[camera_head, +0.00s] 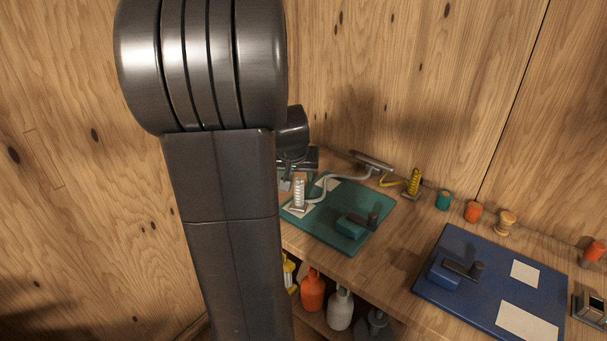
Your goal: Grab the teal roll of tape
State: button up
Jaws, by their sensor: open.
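A small teal roll (443,200) with a brownish top stands upright on the wooden bench near the back wall, right of the yellow coil. It looks like the roll of tape. My gripper (287,185) is small and partly hidden behind my own arm, over the left end of the bench by the green mat. It is open and well to the left of the teal roll, apart from it. I cannot see anything between its fingers.
An orange roll (473,211) and a tan spool (505,222) stand close to the right of the teal roll. A yellow coil (414,182) stands to its left. A green mat (318,233) and a blue mat (440,285) bear tools. Bottles (340,309) sit below.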

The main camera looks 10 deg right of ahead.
aim_at(445, 197)
jog(key=i+l+z, duration=0.2)
jog(key=z, duration=0.15)
jog(key=i+l+z, duration=0.35)
jog(key=k, duration=0.1)
